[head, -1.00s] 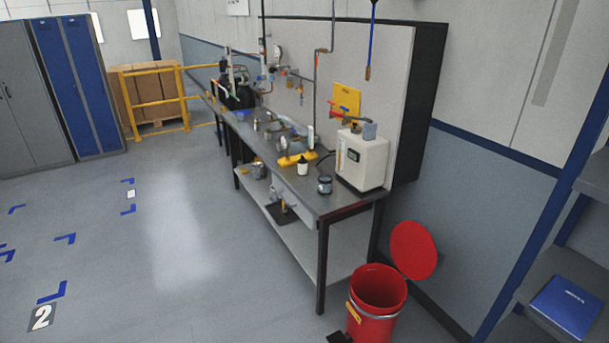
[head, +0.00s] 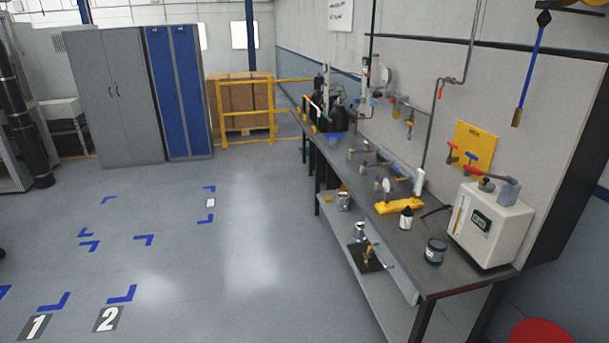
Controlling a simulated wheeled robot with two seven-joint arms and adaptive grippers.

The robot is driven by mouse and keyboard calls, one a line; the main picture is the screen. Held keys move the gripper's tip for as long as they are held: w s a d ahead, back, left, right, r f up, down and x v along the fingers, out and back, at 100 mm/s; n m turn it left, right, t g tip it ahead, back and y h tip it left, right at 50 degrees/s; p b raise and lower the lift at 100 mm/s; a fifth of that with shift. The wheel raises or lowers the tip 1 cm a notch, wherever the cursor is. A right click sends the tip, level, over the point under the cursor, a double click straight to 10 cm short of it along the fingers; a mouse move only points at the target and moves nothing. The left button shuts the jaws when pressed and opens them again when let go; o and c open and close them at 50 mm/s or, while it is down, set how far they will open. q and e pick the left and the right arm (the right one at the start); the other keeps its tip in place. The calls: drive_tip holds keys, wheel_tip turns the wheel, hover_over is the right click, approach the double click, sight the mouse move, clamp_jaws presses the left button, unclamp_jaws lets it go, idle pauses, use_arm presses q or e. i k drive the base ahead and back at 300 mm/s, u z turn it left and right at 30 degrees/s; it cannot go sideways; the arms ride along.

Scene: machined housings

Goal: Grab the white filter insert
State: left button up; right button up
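A small upright white cylinder (head: 419,182) stands on the long workbench (head: 440,278), behind a yellow fixture (head: 399,206). It may be the white filter insert, but it is too small to tell for sure. Neither of my grippers shows in the head view, and nothing is seen touching the cylinder.
A red lid (head: 541,333) is at the bottom right. The floor left of the bench is clear.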

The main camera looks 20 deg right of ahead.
sight(406, 219)
drive_tip(key=u, duration=0.2)
drive_tip(key=i, duration=2)
drive_tip(key=z, duration=0.35)
drive_tip(key=i, duration=1.15)
drive_tip(key=z, duration=1.7)
drive_tip(key=i, duration=0.9)
drive_tip(key=z, duration=0.75)
